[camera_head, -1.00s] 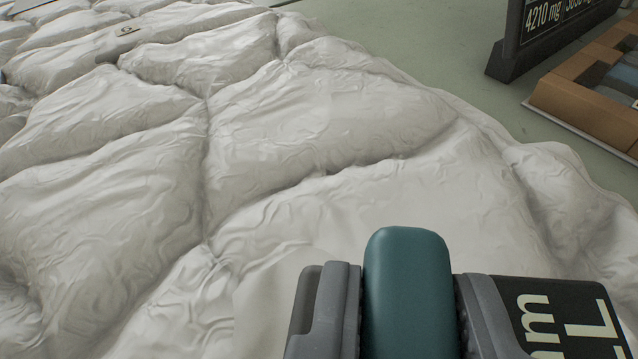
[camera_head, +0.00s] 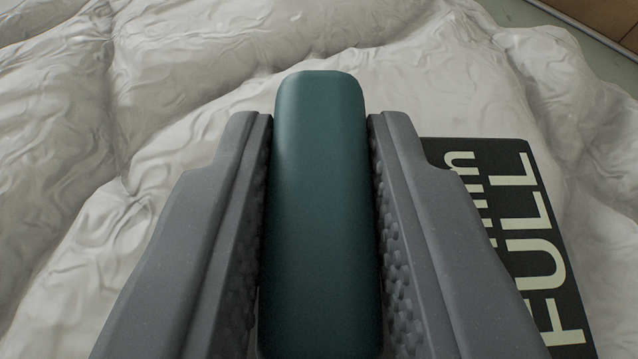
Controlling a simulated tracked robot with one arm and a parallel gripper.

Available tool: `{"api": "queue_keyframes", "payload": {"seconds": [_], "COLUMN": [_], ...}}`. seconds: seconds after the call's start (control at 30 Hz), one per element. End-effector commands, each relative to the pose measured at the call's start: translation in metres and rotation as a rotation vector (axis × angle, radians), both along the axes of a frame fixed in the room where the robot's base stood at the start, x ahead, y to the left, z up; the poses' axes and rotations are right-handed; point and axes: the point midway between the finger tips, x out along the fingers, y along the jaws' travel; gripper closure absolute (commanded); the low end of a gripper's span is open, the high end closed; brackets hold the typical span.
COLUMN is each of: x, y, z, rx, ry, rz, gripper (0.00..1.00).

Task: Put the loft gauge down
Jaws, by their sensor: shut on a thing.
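My gripper (camera_head: 320,125) is in the lower middle of the view, its two grey, ridged fingers on either side of a teal, rounded bar. I take this bar to be part of the loft gauge (camera_head: 320,200). The gripper is shut on it, and the bar's rounded end sticks out past the fingertips. A black plate (camera_head: 525,185) with pale lettering that reads "FULL" shows to the right, partly behind the right finger. I cannot tell whether it is joined to the bar. The bar's underside is hidden, so I cannot tell whether it touches the duvet.
A white, puffy duvet (camera_head: 190,60) with deep creases fills most of the view around and beyond the gripper. A strip of pale green surface (camera_head: 530,18) shows at the upper right, with the edge of a brown box (camera_head: 600,18) beyond it.

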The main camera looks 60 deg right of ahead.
Motion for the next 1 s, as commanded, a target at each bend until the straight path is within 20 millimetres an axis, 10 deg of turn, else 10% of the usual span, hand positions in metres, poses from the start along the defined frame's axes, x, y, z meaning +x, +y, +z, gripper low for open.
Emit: {"api": "queue_keyframes", "payload": {"seconds": [0.1,0.13,0.2,0.57,1.0], "x": [0.0,0.0,0.0,-0.001,-0.038], "y": [0.0,0.0,0.0,0.001,0.061], "z": [-0.001,-0.001,-0.001,0.002,0.033], "rx": [-0.001,-0.001,-0.001,0.0,0.001], "ry": [-0.001,-0.001,-0.001,0.0,0.001], "rz": [0.0,-0.001,-0.001,-0.001,0.0], "gripper": [1.0,0.73,0.57,0.57,0.57]}}
